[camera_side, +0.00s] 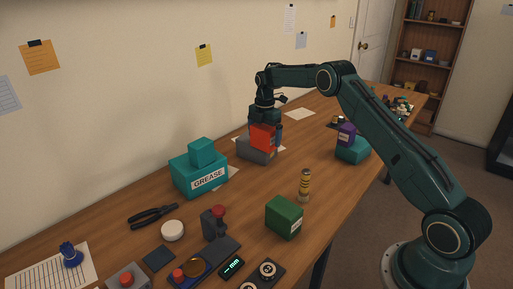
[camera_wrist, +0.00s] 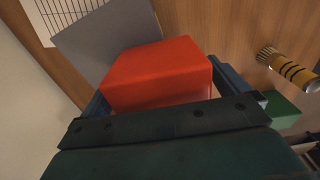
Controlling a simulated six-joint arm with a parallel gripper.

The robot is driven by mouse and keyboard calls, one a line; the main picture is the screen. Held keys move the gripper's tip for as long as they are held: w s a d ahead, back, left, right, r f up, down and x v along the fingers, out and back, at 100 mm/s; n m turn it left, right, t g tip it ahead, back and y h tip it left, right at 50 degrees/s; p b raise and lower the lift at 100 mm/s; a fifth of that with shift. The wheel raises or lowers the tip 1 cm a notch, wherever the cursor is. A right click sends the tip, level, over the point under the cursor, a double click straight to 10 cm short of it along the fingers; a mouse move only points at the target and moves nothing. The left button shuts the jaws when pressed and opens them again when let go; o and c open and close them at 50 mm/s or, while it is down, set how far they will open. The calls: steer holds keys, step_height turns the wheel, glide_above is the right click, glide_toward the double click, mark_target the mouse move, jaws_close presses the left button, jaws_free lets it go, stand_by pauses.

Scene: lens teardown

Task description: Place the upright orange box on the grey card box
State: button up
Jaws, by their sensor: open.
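The upright orange box (camera_side: 263,137) looks red-orange and stands on top of the grey card box (camera_side: 256,154) in the side view. In the wrist view the orange box (camera_wrist: 160,72) sits between my fingers, and the grey card box (camera_wrist: 100,38) shows beyond it as a flat grey face. My gripper (camera_side: 265,128) is open, pointing down over the orange box with a finger on either side of it. Whether a finger touches the box, I cannot tell. The lower part of the orange box is partly hidden by my gripper in the wrist view.
A teal GREASE box (camera_side: 187,178) with a smaller teal box on it stands to the left. A striped cylinder (camera_side: 305,186) and a green box (camera_side: 284,217) stand nearer the front. A purple item (camera_side: 346,134) rests on a teal block (camera_side: 353,151) at right.

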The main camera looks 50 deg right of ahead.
step_height(320, 180, up, 10)
steer(key=shift+r, duration=0.75)
stand_by(0.4)
steer(key=shift+a+r, duration=0.1)
steer(key=shift+r, duration=0.15)
steer(key=s+a+r+m+t, duration=0.3)
steer(key=s+a+r+m, duration=0.6)
steer(key=s+a+r, duration=0.65)
steer(key=s+a+f+m+t, duration=0.1)
steer(key=s+a+f+m, duration=0.1)
steer(key=s, duration=0.6)
steer(key=s+a+f+m, duration=0.2)
steer(key=s+m, duration=0.2)
steer(key=s, duration=0.5)
steer(key=s+a+f+m+t, duration=0.1)
steer(key=s+a+f+m, duration=0.1)
steer(key=s, duration=0.7)
steer(key=shift+f+m+t, duration=0.25)
steer(key=shift+m+t, duration=0.05)
steer(key=shift+m, duration=0.2)
